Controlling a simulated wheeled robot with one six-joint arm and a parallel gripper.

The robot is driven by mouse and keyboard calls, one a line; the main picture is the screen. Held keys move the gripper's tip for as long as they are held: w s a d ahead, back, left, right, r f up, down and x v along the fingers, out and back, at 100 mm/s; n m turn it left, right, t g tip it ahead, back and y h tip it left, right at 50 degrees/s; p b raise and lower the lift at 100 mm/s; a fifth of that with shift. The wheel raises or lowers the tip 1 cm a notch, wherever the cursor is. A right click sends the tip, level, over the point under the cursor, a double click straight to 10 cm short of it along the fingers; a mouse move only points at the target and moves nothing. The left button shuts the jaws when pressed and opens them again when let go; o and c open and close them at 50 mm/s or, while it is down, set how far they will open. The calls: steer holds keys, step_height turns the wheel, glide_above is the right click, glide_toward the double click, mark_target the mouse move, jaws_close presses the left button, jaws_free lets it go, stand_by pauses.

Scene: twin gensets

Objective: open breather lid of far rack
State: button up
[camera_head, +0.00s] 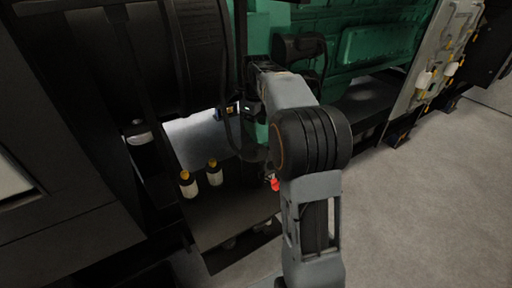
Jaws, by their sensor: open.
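My arm reaches up from the bottom centre of the head view, and my gripper (257,74) is at its far end, beside the green engine. The gripper is small, dark and partly covered by my own arm; it is open, and I see nothing held in it. I cannot pick out a breather lid for certain. A pale upright panel (428,50) with several white, yellow-capped fittings stands at the far right. A dark rack (222,210) at lower left carries two white fittings with yellow caps (188,184) and (214,172). I cannot tell which of these is the far rack.
The green engine (375,45) fills the upper middle. A large black ribbed cylinder (150,55) and a dark cabinet (50,150) stand at left. A red knob (275,184) shows beside my arm. Grey floor (430,210) is clear at lower right.

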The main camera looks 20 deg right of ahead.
mark_target(257, 148)
step_height(257, 148, down, 10)
stand_by(0.5)
steer(key=shift+c, duration=0.4)
jaws_close()
